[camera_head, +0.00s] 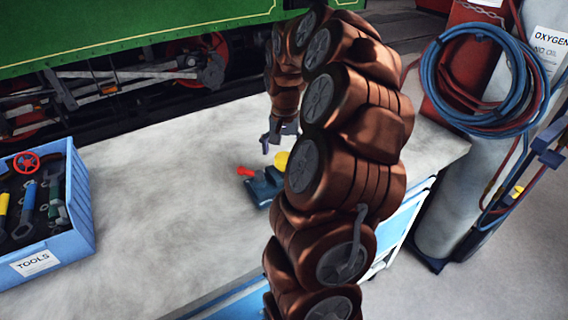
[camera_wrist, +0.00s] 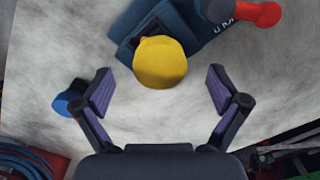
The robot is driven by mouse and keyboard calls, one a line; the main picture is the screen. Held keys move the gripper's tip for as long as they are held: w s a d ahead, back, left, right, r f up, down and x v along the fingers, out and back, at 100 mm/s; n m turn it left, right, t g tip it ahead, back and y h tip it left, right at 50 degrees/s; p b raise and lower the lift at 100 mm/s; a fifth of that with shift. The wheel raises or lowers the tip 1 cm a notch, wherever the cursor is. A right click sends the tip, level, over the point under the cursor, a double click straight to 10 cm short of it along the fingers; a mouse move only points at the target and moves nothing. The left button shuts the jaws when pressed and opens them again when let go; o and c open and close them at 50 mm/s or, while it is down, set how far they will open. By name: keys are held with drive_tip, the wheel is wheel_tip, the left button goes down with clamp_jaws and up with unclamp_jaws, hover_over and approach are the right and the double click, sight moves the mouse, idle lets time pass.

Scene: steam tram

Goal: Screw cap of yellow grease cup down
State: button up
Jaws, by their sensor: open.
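The yellow cap of the grease cup (camera_wrist: 160,62) is round and sits on a dark blue block (camera_wrist: 150,22). In the head view the yellow cap (camera_head: 281,160) and the block (camera_head: 262,186) show on the bench, partly behind my arm. My gripper (camera_wrist: 158,90) is open and empty in the wrist view. Its two purple-padded fingers stand apart, left and right of the cap and a little below it in the picture, not touching it. In the head view my gripper (camera_head: 271,142) is above and left of the cap. Any cup body under the cap is hidden.
A red piece (camera_wrist: 258,14) is at the block's right end. A blue round thing (camera_wrist: 68,102) is left of my gripper. A blue tool crate (camera_head: 45,215) stands on the bench (camera_head: 165,190) at left. Hoses (camera_head: 478,80) and a cylinder (camera_head: 450,200) are at right.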

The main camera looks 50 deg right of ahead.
drive_tip(key=shift+r, duration=2.1)
